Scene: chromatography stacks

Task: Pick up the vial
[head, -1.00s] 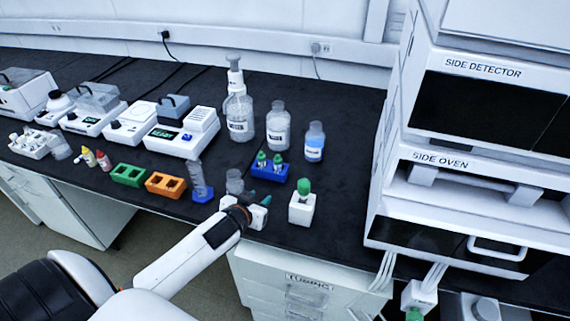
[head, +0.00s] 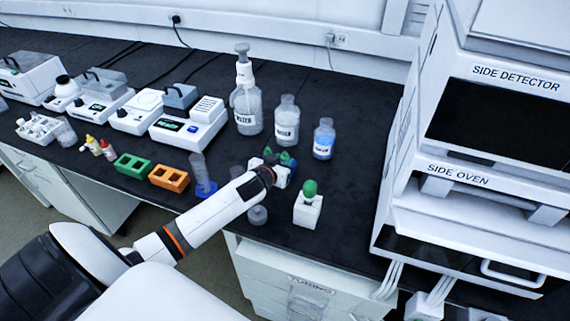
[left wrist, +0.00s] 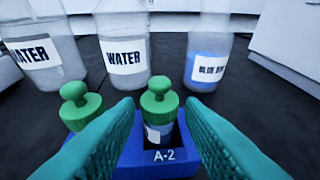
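A green-capped vial (left wrist: 159,100) stands upright in the slot marked A-2 of a blue rack (left wrist: 160,168) in the left wrist view. A second green-capped vial (left wrist: 80,104) stands in the same rack to its left. My left gripper (left wrist: 159,104) is open, with one teal finger on each side of the A-2 vial; I see no clear contact. In the head view my left gripper (head: 284,173) is at the front of the rack and hides most of it. My right gripper is not in view.
Water bottles (head: 286,122) and a blue-liquid bottle (head: 324,140) stand just behind the rack. A white holder with a green-topped item (head: 308,210) is to the right. A blue-based cylinder (head: 200,175) is left of my arm. The oven (head: 450,190) bounds the right side.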

